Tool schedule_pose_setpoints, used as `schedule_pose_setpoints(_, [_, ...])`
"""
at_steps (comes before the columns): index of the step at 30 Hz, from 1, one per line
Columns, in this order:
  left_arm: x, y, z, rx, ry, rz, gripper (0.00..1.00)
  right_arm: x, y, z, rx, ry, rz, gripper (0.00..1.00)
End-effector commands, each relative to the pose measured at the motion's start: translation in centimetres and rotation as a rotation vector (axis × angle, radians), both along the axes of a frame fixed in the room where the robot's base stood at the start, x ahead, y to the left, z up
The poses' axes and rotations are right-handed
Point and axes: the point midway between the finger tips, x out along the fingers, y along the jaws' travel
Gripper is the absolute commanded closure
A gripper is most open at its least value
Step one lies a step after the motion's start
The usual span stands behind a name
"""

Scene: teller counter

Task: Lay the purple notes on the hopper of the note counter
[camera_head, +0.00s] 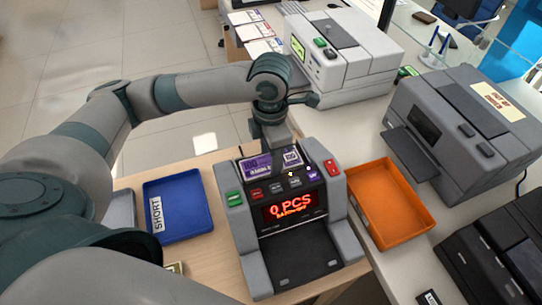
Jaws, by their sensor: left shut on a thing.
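The note counter (296,246) stands on the counter in the middle, its red display reading 0 PCS. The purple notes (257,166) show at its top, behind the row of buttons, at the hopper. My left gripper (275,148) comes down from above and behind, and is shut on the purple notes near their middle. The notes show on both sides of it. I cannot tell whether they touch the hopper floor, and the fingertips are partly hidden. My right gripper is not in view.
A blue tray (149,213) with a SHORT label lies left of the note counter. An empty orange tray (428,214) lies close on its right. A grey machine (492,130) stands at the right, and a light one (352,75) at the back.

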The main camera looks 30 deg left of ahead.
Motion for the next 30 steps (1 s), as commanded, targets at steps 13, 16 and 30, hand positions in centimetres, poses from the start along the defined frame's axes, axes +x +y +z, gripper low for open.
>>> schedule_pose_setpoints(13, [0.0,0.0,-0.2,0.000,0.000,0.000,0.35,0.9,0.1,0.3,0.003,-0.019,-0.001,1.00])
schedule_pose_setpoints(16, [0.0,0.0,-0.1,0.000,0.000,0.000,0.35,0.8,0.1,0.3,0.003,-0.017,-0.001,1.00])
schedule_pose_setpoints(30, [0.1,0.0,4.7,0.000,-0.005,-0.001,0.35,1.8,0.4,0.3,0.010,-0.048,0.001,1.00])
